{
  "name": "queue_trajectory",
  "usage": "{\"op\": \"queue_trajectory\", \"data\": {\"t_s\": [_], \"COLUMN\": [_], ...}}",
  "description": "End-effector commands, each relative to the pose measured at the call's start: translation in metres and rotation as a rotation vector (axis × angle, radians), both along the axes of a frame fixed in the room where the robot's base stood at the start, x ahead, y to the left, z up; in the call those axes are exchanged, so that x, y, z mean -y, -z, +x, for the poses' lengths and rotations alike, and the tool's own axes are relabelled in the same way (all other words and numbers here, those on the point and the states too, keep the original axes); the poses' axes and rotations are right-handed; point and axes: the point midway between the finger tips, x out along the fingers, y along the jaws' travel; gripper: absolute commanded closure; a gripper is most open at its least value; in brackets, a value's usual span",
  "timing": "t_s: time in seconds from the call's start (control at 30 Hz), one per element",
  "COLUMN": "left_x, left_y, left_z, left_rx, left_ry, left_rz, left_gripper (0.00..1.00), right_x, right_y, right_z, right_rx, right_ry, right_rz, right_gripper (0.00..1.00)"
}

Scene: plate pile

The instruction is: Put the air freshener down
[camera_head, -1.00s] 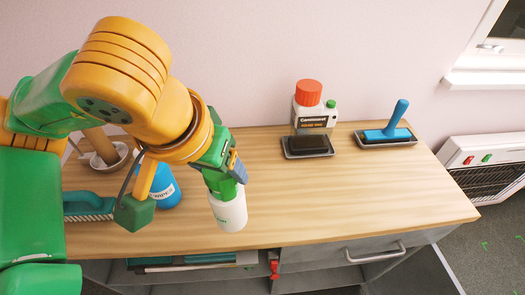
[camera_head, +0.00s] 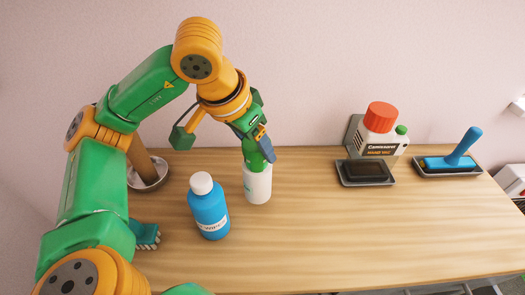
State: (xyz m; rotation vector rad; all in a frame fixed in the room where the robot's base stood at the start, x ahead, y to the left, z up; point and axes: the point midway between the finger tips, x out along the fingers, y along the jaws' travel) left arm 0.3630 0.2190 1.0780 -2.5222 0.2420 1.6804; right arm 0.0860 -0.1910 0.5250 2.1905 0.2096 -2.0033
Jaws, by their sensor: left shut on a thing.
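The air freshener is a white can (camera_head: 257,185), upright near the middle left of the wooden counter (camera_head: 340,235). My left gripper (camera_head: 257,166) is shut on its top from above, and the green finger covers part of the can's upper end. The can's base appears to be at or just above the counter; I cannot tell for sure if it touches. My right gripper is not in view.
A blue bottle with a white cap (camera_head: 208,207) stands just left of the can. The counter's centre is clear.

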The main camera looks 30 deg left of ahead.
Motion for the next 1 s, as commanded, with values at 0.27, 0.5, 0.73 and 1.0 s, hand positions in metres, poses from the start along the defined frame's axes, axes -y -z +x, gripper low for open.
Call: {"op": "queue_trajectory", "data": {"t_s": [0.27, 0.5, 0.73, 1.0], "left_x": [-0.005, -0.004, -0.004, -0.004], "left_y": [0.037, 0.039, 0.039, 0.034], "left_z": [0.003, 0.003, 0.003, 0.002], "left_rx": [0.0, 0.001, 0.0, 0.0], "left_ry": [0.001, 0.001, 0.0, 0.0], "left_rz": [0.0, -0.001, -0.001, -0.001], "left_gripper": [1.0, 1.0, 0.04, 0.04], "right_x": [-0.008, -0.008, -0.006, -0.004], "right_y": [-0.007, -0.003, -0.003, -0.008], "right_z": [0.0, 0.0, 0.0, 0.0], "right_rx": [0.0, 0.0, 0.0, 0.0], "right_ry": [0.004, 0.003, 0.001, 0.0], "right_rz": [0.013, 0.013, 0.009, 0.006], "right_gripper": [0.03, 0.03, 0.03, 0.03]}}
